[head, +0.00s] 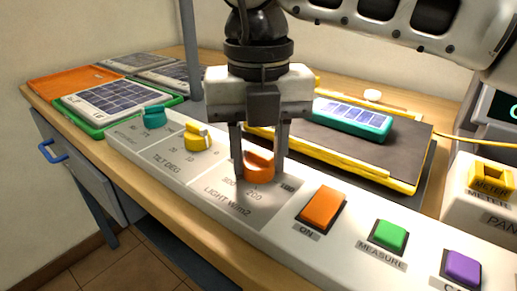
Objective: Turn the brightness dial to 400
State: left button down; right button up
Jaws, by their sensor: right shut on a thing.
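The brightness dial (259,167) is an orange knob on the white control panel, above the label "LIGHT W/m2". Scale marks show around it, with "200" below; the other numbers are small or partly covered. My right gripper (259,165) comes down from above, with one finger on each side of the dial, shut on it. The fingers hide part of the dial, so I cannot read exactly where it points. My left gripper is not in view.
Left of the dial are a yellow tilt dial (199,138) and a teal dial (151,117). Right are an orange ON switch (321,207), a green MEASURE button (390,235) and a purple button (462,267). A teal-framed solar panel (349,119) lies behind. A yellow meter plug (492,178) stands right.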

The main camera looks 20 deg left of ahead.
aim_at(259, 152)
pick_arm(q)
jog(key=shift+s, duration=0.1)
pick_arm(e)
jog(key=o, duration=1)
jog(key=shift+r, duration=0.1)
pick_arm(q)
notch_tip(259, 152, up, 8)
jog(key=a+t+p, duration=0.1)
jog(key=p, duration=0.3)
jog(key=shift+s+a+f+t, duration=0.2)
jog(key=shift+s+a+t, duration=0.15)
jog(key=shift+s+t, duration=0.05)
pick_arm(e)
notch_tip(259, 152, up, 16)
